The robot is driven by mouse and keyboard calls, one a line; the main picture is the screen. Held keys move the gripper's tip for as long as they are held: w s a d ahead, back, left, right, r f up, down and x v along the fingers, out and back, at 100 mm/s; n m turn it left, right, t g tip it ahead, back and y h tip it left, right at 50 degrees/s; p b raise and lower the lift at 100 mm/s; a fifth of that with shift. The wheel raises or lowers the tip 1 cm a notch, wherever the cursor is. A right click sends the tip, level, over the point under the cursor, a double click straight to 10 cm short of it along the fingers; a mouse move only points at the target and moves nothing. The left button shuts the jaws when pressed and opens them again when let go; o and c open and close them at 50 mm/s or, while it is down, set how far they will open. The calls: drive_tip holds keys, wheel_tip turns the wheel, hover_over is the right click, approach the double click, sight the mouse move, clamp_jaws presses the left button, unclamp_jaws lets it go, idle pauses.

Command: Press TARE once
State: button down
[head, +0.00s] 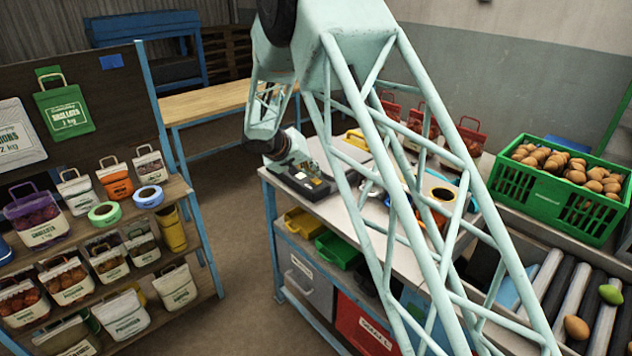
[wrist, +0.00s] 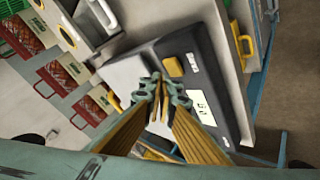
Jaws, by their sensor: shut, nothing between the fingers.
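A dark bench scale (head: 306,188) stands on the near left corner of the worktable; it also shows in the wrist view (wrist: 228,118). Its top holds a grey plate (wrist: 125,75), a yellow key (wrist: 172,66) with small lettering beside it that I cannot read surely, and a pale display (wrist: 201,106). My gripper (wrist: 161,82) is shut and empty, its fingertips over the scale beside the yellow key. I cannot tell whether the tips touch the scale. In the head view my gripper (head: 299,170) is small and low over the scale, partly hidden by its own wrist.
The worktable (head: 335,207) also bears red-handled sacks (head: 470,137) at the back. A green crate of potatoes (head: 545,190) stands at the right near rollers. A shelf of sacks (head: 180,188) stands at the left, with open floor between.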

sight(316, 181)
drive_tip(key=shift+r, duration=0.15)
drive_tip(key=shift+r, duration=2.35)
drive_tip(key=s+d+r+m+g, duration=0.1)
drive_tip(key=s+d+r+g, duration=0.1)
drive_tip(key=s+d+r, duration=1.05)
drive_tip(key=s+d+r+m+g, duration=0.1)
drive_tip(key=s+d+r, duration=0.4)
drive_tip(key=s+d, duration=0.3)
drive_tip(key=s+d+r, duration=0.5)
drive_tip(key=s, duration=0.4)
drive_tip(key=s+d+r+g+y, duration=0.1)
drive_tip(key=s+d+r, duration=0.15)
drive_tip(key=s, duration=0.85)
drive_tip(key=s+d+r+y, duration=0.1)
drive_tip(key=s+d+y, duration=0.15)
drive_tip(key=s, duration=0.85)
drive_tip(key=s+a+f+y, duration=0.1)
drive_tip(key=s+a+f, duration=0.1)
drive_tip(key=s, duration=1.5)
drive_tip(key=shift+s+f, duration=0.4)
drive_tip(key=shift+f, duration=0.1)
